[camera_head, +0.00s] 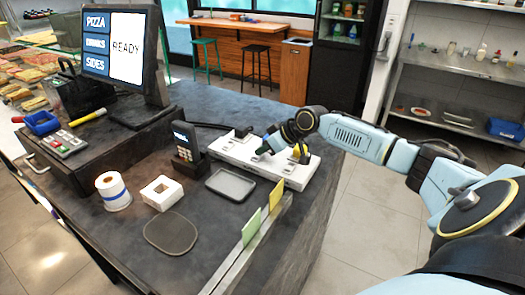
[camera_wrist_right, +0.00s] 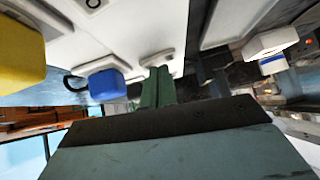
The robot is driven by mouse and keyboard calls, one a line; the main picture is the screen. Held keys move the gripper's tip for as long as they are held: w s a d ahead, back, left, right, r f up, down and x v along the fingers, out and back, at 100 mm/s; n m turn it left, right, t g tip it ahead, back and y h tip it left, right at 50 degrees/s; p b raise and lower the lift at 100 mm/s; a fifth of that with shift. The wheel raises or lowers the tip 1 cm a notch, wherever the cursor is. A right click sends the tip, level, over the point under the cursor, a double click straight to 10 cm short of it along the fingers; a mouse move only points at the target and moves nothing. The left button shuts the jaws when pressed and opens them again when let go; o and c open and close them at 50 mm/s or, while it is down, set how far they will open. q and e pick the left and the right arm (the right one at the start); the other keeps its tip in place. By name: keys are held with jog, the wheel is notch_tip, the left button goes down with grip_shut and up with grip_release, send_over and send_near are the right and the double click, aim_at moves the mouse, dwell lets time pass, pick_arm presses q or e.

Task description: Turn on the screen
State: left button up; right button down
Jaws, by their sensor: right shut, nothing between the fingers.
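The screen (camera_head: 112,48) stands on the counter at the upper left in the head view. It is lit and shows PIZZA, DRINKS, SIDES and READY. A white power strip (camera_head: 226,150) lies on the counter near its right edge, and it also fills the top of the wrist view (camera_wrist_right: 130,35). My right gripper (camera_head: 265,149) is over the strip, with its dark green fingertips (camera_wrist_right: 157,86) shut and empty. The fingertips are close to a small rounded switch (camera_wrist_right: 157,58) on the strip; I cannot tell whether they touch. My left gripper is out of view.
Yellow (camera_wrist_right: 20,55) and blue (camera_wrist_right: 106,85) plugs sit on the strip beside my fingers. A card terminal (camera_head: 187,145), grey tray (camera_head: 230,185), white square holder (camera_head: 161,193) and paper roll (camera_head: 112,190) stand left of the strip.

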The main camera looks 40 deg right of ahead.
jog(key=shift+r, duration=0.1)
jog(key=shift+r+p, duration=0.55)
jog(key=shift+p, duration=0.15)
jog(key=r+p, duration=0.3)
jog(key=shift+s+a+r, duration=0.1)
jog(key=shift+a, duration=0.15)
jog(key=a+v, duration=0.1)
jog(key=v, duration=0.8)
jog(key=shift+s, duration=0.6)
jog(key=shift+a+r, duration=0.1)
